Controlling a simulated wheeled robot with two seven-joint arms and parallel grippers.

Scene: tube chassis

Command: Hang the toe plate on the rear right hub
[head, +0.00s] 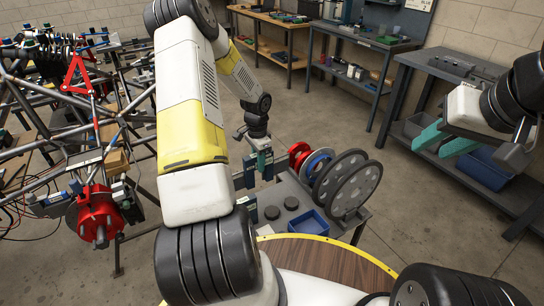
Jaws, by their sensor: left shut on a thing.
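My left gripper (258,162) hangs above the grey cart at the centre, fingers pointing down. It is shut on a small dark piece with teal parts (251,204), which I take to be the toe plate; the gripper and arm hide part of it. A red hub (98,212) with dark and teal fittings around it sits on the near end of the tube chassis (62,165) at the left, well apart from the left gripper. I cannot tell for certain that it is the rear right hub.
The grey cart (288,192) carries upright grey discs (355,188), red and blue discs (318,163), dark pucks and a blue bin (310,227). A round wooden top (325,258) with yellow rim is near. Workbenches line the back and right. Floor between chassis and cart is clear.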

